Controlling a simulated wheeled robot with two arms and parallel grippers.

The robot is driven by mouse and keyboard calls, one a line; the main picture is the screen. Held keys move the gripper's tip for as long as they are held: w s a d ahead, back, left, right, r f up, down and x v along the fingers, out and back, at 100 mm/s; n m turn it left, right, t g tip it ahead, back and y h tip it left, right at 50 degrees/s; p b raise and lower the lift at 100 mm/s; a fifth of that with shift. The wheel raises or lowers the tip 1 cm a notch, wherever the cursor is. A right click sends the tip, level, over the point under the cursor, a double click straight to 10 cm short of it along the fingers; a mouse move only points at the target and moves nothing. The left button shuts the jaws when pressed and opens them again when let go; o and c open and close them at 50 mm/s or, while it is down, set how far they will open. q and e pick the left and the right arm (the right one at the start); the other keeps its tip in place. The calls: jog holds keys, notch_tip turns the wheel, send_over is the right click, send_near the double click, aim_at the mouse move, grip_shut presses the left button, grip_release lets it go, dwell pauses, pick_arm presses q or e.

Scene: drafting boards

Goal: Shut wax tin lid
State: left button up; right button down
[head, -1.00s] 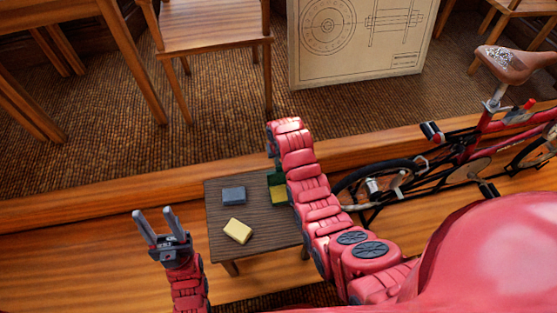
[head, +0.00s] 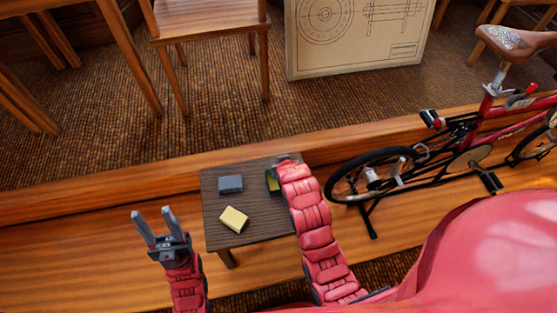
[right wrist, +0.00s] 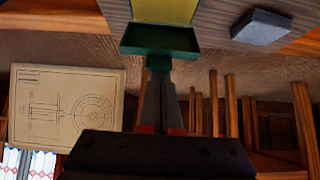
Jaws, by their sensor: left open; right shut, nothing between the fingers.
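The wax tin (head: 271,182) is on the small dark table, mostly hidden in the head view behind my right arm; a dark edge and a yellowish patch show. In the right wrist view a green, shallow, rimmed part of the tin (right wrist: 160,38) shows, with a yellow strip beside it. It looks open. My right gripper (right wrist: 160,80) is shut and empty, its fingertips close to the green part; I cannot tell if they touch. In the head view its fingers are hidden. My left gripper (head: 154,226) is open and empty, left of the table.
On the small table (head: 262,222) lie a blue-grey block (head: 230,184) and a yellow block (head: 233,219). A red bicycle (head: 470,150) stands to the right. A chair (head: 208,25) and a drawing board (head: 355,40) stand behind. The table's front part is mostly clear.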

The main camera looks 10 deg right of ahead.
jog(key=s+f+t+b, duration=0.3)
jog(key=b, duration=0.2)
jog(key=s+f+t+b, duration=0.3)
jog(key=t+b, duration=0.1)
jog(key=b, duration=0.1)
jog(key=shift+s, duration=0.1)
jog(key=shift+s+f+t+b, duration=0.15)
jog(key=shift+s+f+b, duration=0.1)
jog(key=shift+f+b, duration=0.25)
jog(key=shift+s+f+t+b, duration=0.2)
jog(key=shift+f+b, duration=0.2)
jog(key=shift+f, duration=0.2)
jog(key=shift+s+f+t+b, duration=0.1)
jog(key=shift+f+t+b, duration=0.45)
jog(key=shift+b, duration=0.05)
jog(key=shift+s+f, duration=0.1)
jog(key=shift+f, duration=0.25)
jog(key=shift+s+f+b, duration=0.1)
jog(key=shift+f+b, duration=0.15)
jog(key=shift+b, duration=0.05)
